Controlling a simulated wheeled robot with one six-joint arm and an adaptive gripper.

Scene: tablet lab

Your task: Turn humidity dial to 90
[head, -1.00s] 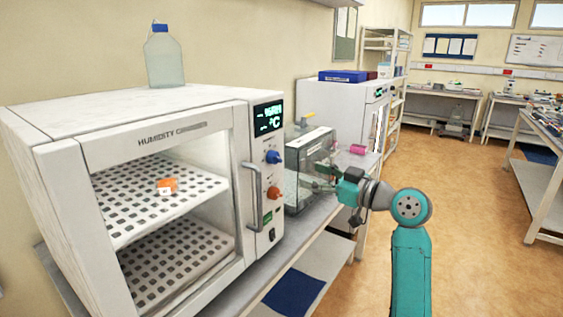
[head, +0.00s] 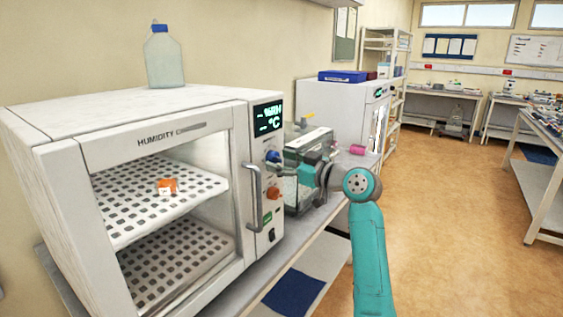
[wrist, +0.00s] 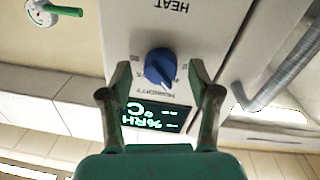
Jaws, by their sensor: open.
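The humidity chamber (head: 140,110) is a white box with a glass door. Its blue humidity dial (wrist: 159,68) shows in the wrist view on the white panel, which appears upside down there. The dial's pointed end is toward the lower part of that view. My gripper (wrist: 160,88) is open, with one finger on each side of the dial's lower area; I cannot tell whether either touches it. In the head view the blue dial (head: 273,156) is partly covered by my gripper (head: 283,161). The display (wrist: 153,117) reads %RH and °C, with dashes.
An orange dial (head: 273,193) sits below the blue one. A door handle (head: 254,195) stands out left of the dials. A bottle (head: 163,58) stands on the chamber.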

